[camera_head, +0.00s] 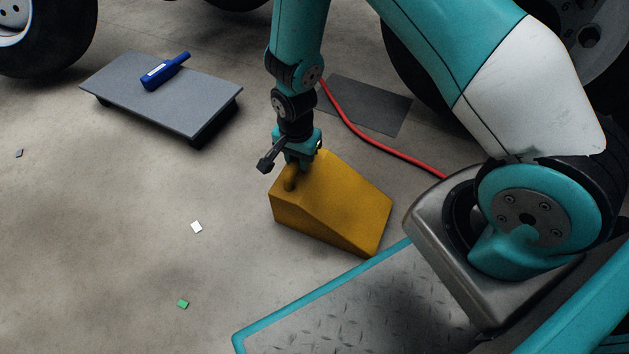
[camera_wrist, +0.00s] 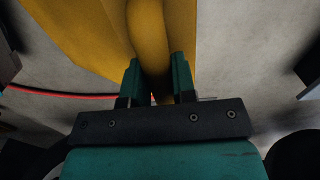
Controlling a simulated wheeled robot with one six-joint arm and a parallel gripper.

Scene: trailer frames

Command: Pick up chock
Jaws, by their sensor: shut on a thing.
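The yellow wedge-shaped chock (camera_head: 330,203) is in the middle of the head view, close to the edge of my base, with a rounded handle on its upper end. My gripper (camera_head: 297,165) comes down from above and is shut on that handle. In the wrist view the two teal fingers of my gripper (camera_wrist: 159,85) stand on either side of the yellow handle, and the chock (camera_wrist: 85,30) fills the upper part. Whether the chock touches the floor or hangs just above it, I cannot tell.
A grey low platform (camera_head: 205,105) with a blue tool (camera_head: 165,71) on it stands at upper left. A dark mat (camera_head: 375,105) and a red hose (camera_head: 365,137) lie behind the chock. Tyres (camera_head: 45,45) stand at the back. Small white (camera_head: 196,227) and green (camera_head: 183,304) scraps lie on open floor.

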